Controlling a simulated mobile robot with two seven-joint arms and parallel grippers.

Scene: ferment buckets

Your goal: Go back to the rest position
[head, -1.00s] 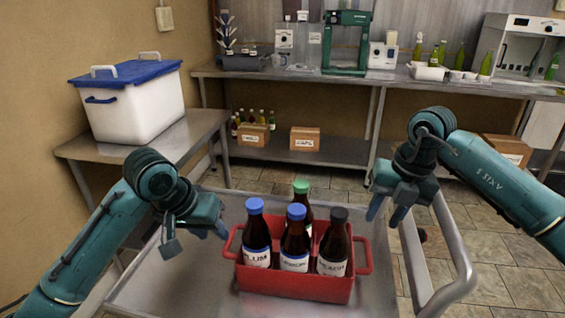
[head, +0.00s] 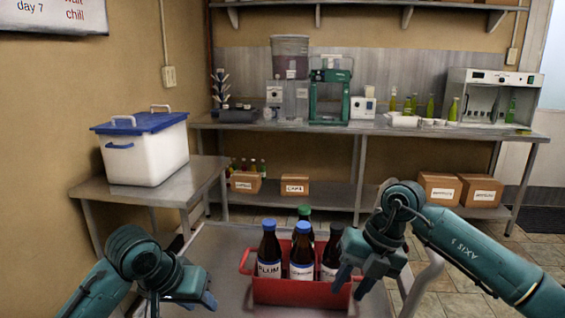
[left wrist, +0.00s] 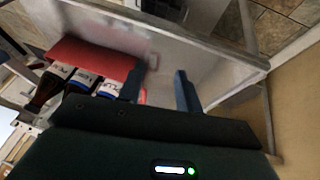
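My left gripper (head: 207,300) is at the lower left of the head view, left of the red crate and apart from it. In the left wrist view its two fingers (left wrist: 158,88) are spread with nothing between them. My right gripper (head: 350,285) is in front of the right side of the red crate (head: 290,293) in the head view. Its fingers are apart and I see nothing held. The crate stands on a metal cart (head: 222,245) and holds several dark bottles, two with blue caps (head: 268,250), one green (head: 304,212) and one dark (head: 334,245).
A white bucket with a blue lid (head: 145,155) stands on the left side table (head: 165,190). A back bench (head: 365,129) holds a green press (head: 330,95), a white cabinet (head: 490,97) and green bottles. Cardboard boxes (head: 440,188) sit on the lower shelf.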

